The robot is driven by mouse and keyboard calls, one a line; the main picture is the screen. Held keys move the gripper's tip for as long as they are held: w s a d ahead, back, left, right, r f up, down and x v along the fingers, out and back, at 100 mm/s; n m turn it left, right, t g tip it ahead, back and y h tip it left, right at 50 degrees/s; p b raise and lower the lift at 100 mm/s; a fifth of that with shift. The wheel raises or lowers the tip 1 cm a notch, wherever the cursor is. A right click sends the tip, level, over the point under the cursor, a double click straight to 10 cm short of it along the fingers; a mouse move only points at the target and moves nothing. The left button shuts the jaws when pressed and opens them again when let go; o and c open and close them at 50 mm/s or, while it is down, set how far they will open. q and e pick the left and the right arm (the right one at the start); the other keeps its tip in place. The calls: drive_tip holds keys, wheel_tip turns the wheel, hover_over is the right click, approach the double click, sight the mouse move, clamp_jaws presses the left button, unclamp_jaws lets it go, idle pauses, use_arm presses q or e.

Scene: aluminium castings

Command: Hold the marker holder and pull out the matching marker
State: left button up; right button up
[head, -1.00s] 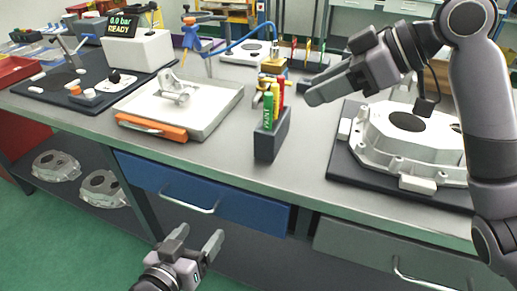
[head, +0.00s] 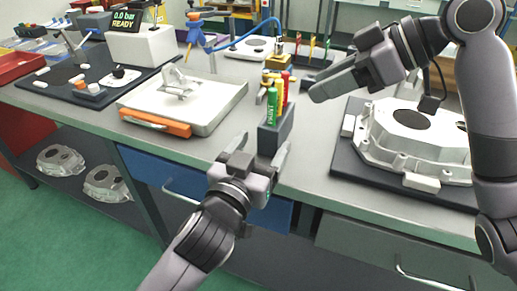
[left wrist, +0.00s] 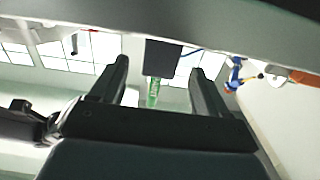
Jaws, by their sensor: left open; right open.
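The marker holder (head: 277,134) is a dark grey block near the front edge of the bench. A green marker (head: 271,103), a yellow marker (head: 280,90) and a red marker (head: 286,82) stand in it. My left gripper (head: 262,149) is open and empty just in front of the holder, partly covering its lower part. In the left wrist view the holder (left wrist: 162,57) and green marker (left wrist: 154,92) show between the spread fingers, apart from them. My right gripper (head: 312,90) is open and empty, to the right of the markers and above the bench.
A white tray (head: 222,110) with an orange handle and a metal part lies left of the holder. A large aluminium casting (head: 405,150) sits on a dark mat at the right. A blue drawer (head: 150,170) is below the bench edge.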

sight(273, 128)
use_arm(q)
drive_tip(key=shift+x, duration=3.35)
drive_tip(key=c, duration=1.1)
